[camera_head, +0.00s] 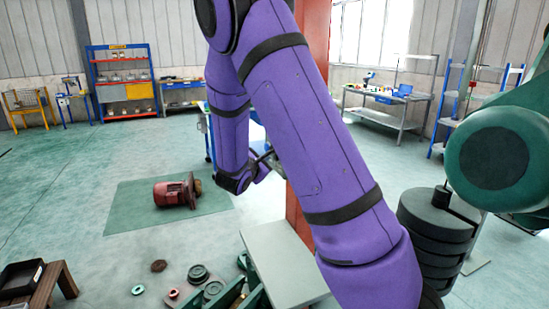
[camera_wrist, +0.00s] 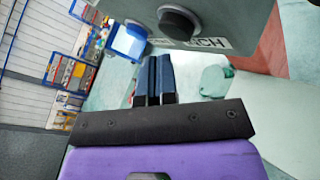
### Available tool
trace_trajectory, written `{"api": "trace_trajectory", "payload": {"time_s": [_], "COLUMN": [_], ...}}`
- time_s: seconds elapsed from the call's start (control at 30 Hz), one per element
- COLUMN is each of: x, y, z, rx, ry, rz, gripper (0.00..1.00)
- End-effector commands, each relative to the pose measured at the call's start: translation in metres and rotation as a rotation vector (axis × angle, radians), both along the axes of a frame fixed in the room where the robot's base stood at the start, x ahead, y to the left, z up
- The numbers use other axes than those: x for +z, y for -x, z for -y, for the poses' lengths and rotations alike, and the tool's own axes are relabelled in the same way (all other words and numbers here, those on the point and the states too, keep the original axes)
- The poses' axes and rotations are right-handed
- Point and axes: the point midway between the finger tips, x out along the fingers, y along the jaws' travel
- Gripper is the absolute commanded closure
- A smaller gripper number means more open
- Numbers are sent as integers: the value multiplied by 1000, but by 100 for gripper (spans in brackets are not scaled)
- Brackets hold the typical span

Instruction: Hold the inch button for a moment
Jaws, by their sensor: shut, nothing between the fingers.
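In the wrist view a grey box (camera_wrist: 225,18) fills the top, with a round dark button (camera_wrist: 180,22) on its face. A white label (camera_wrist: 209,43) beside the button ends in "CH"; its first letters are hard to read. My gripper (camera_wrist: 152,62) is shut, its two dark blue fingers side by side and empty. The fingertips appear just below the button in the picture; I cannot tell whether they touch anything. In the head view my purple arm hides the box and button, and only a small dark part near my gripper shows.
A red column (camera_head: 296,215) stands behind my arm. A red motor (camera_head: 174,193) lies on a green mat (camera_head: 125,213). Round parts and a grey plate (camera_head: 283,262) are near the front. Stacked dark weights (camera_head: 436,238) hang at the right, beside a green drum (camera_head: 500,155).

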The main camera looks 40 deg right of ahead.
Motion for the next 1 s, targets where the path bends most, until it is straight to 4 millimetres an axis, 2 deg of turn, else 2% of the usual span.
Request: {"api": "trace_trajectory", "payload": {"time_s": [0.33,1.0], "x": [0,0], "y": [2,3], "z": [8,11], "rx": [0,0], "ry": [0,0], "rz": [-1,0], "gripper": [100,100]}}
